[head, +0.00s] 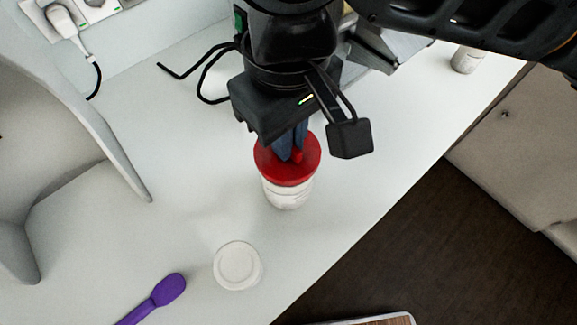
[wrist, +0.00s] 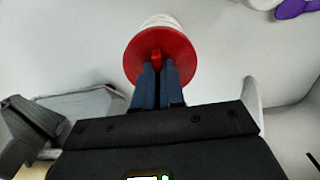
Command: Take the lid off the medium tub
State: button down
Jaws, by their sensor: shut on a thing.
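The tub (head: 286,193) is white and stands on the pale counter. A red lid (head: 287,170) with a small raised knob is on top of the tub; I cannot tell whether it is seated or slightly lifted. In the wrist view the red lid (wrist: 178,74) shows with the white tub (wrist: 160,21) behind it. My gripper (head: 292,152) is above the lid, with its blue fingers shut on the red knob. The fingers also show closed around the knob in the wrist view (wrist: 157,70). They hide part of the lid.
A round white lidded container (head: 238,265) stands in front of the tub, with a purple spoon (head: 160,296) to its left. A grey curved appliance (head: 90,120) is at the left. The counter's edge runs diagonally on the right, above a dark floor (head: 400,235). A plugged socket (head: 65,20) is at the back.

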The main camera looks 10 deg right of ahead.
jog(key=shift+r+p, duration=1.45)
jog(key=shift+f, duration=0.1)
